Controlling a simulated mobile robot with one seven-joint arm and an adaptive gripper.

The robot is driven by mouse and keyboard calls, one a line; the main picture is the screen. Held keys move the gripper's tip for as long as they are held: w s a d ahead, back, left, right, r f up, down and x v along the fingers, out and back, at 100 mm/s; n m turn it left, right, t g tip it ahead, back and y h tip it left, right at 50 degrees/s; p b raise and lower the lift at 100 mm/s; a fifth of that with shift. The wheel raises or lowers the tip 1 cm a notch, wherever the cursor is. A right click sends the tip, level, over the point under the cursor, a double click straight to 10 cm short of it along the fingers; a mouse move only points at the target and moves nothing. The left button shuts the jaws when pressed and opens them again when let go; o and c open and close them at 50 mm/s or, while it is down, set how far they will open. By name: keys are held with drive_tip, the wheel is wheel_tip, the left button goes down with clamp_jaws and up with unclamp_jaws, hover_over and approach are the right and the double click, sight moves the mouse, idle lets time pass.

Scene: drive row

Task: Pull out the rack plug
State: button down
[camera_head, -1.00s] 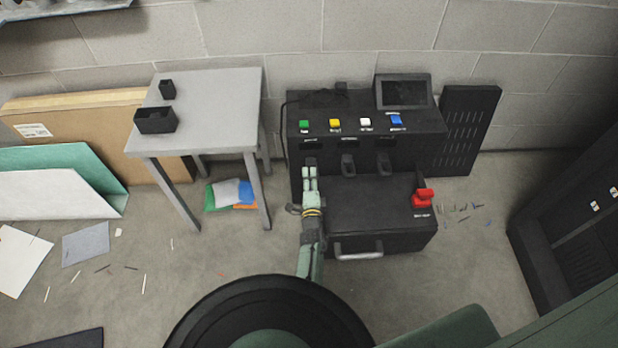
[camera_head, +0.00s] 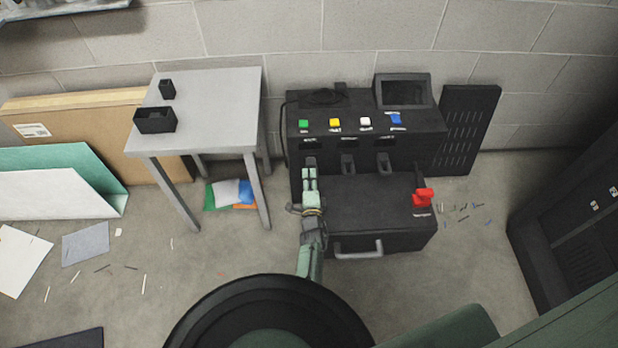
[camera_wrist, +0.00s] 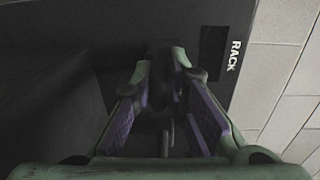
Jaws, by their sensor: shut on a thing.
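The black rack plug (camera_head: 310,161) is at the left end of the row of plugs on the front of the black machine (camera_head: 370,205). In the wrist view, the dark plug (camera_wrist: 160,88) lies between my fingers, below a label (camera_wrist: 234,56) reading RACK. My gripper (camera_head: 310,172) is shut on the plug; its fingertips (camera_wrist: 160,68) are close to the panel. The plug's far end is dark and partly hidden, so I cannot tell how deep it is seated.
Two other black plugs (camera_head: 384,163) stand to the right. Green, yellow, white and blue buttons (camera_head: 397,118) line the panel top. A red handle (camera_head: 423,197) is at the machine's right. A grey table (camera_head: 215,95) with two black containers stands left; a dark cabinet (camera_head: 560,220) stands right.

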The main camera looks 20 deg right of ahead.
drive_tip(key=shift+p+v, duration=0.6)
drive_tip(key=shift+v, duration=0.35)
drive_tip(key=shift+f, duration=0.2)
drive_tip(key=c, duration=1.6)
unclamp_jaws()
drive_tip(key=shift+r, duration=0.1)
drive_tip(key=shift+r, duration=0.15)
drive_tip(key=o, duration=0.7)
drive_tip(key=r, duration=1)
drive_tip(key=shift+w, duration=0.2)
drive_tip(key=shift+c, duration=0.2)
drive_tip(key=shift+s+r, duration=0.15)
drive_tip(key=shift+r, duration=0.15)
drive_tip(key=c, duration=0.6)
drive_tip(key=shift+f, duration=0.35)
drive_tip(key=shift+c, duration=0.2)
